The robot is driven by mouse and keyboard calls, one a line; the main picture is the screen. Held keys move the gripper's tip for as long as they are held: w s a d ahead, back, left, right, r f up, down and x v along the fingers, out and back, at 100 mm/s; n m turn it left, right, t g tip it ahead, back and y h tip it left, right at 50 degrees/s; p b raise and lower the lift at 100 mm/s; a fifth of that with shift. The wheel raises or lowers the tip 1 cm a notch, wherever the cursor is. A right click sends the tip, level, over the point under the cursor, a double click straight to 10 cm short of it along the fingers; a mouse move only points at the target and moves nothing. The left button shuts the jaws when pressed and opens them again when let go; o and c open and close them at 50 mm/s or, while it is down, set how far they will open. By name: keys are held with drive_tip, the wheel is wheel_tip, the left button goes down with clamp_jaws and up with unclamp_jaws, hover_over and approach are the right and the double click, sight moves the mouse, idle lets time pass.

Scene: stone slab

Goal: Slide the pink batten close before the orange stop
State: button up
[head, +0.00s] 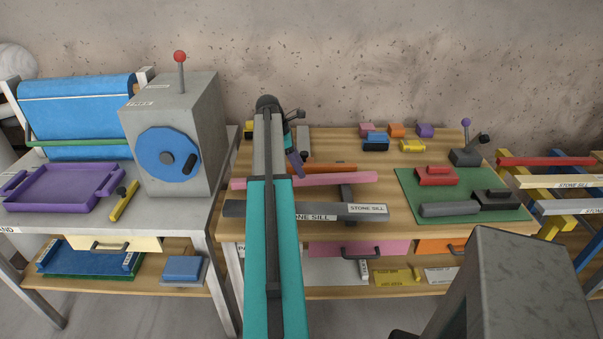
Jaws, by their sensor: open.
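The pink batten (345,178) lies left to right across the wooden bench, its middle part hidden behind my teal and grey arm. The orange stop (330,168) is a shorter orange bar just behind the batten, partly hidden by the arm. A narrow gap seems to lie between them; whether they touch on the left I cannot tell. My gripper (297,164) is at the far end of the arm, pointing down near the left end of the visible orange bar. It is open; its fingers are small and partly hidden, and I see nothing held.
A grey bar (235,208) labelled STONE SILL runs along the front of the wooden bench (400,228). A green mat (408,190) with red and dark blocks lies right. Small coloured blocks (396,130) stand at the back. A grey machine (205,110) stands left.

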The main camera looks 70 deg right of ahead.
drive_tip(key=b+v, duration=0.1)
drive_tip(key=v, duration=0.8)
drive_tip(key=shift+r, duration=0.2)
idle(0.3)
